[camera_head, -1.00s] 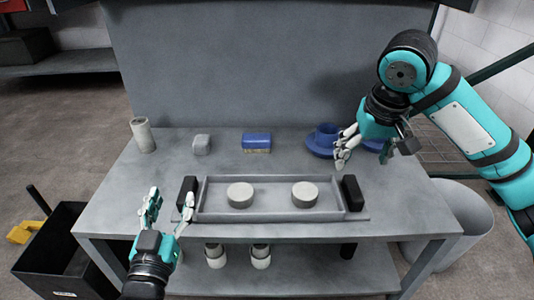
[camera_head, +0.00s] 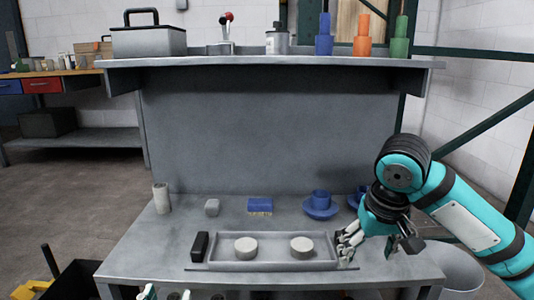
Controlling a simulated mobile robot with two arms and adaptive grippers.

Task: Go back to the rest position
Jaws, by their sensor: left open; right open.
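My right gripper (camera_head: 346,246) is open and empty, with its pale fingertips in front of the right end of the grey tray (camera_head: 215,267). My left gripper (camera_head: 167,294) is at the bottom edge of the head view. Only its fingertips show, apart, below the table's front edge in the picture; the rest is cut off. The tray holds two pale round discs (camera_head: 246,247) (camera_head: 302,247). A black block (camera_head: 200,247) stands at its left end. The right end is partly hidden by my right gripper.
On the grey table (camera_head: 150,245) stand a pale cylinder (camera_head: 161,198), a grey block (camera_head: 212,207), a blue brush-like block (camera_head: 260,206) and a blue cup on a saucer (camera_head: 320,210). A shelf (camera_head: 240,62) spans the back. A bin (camera_head: 455,265) stands right.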

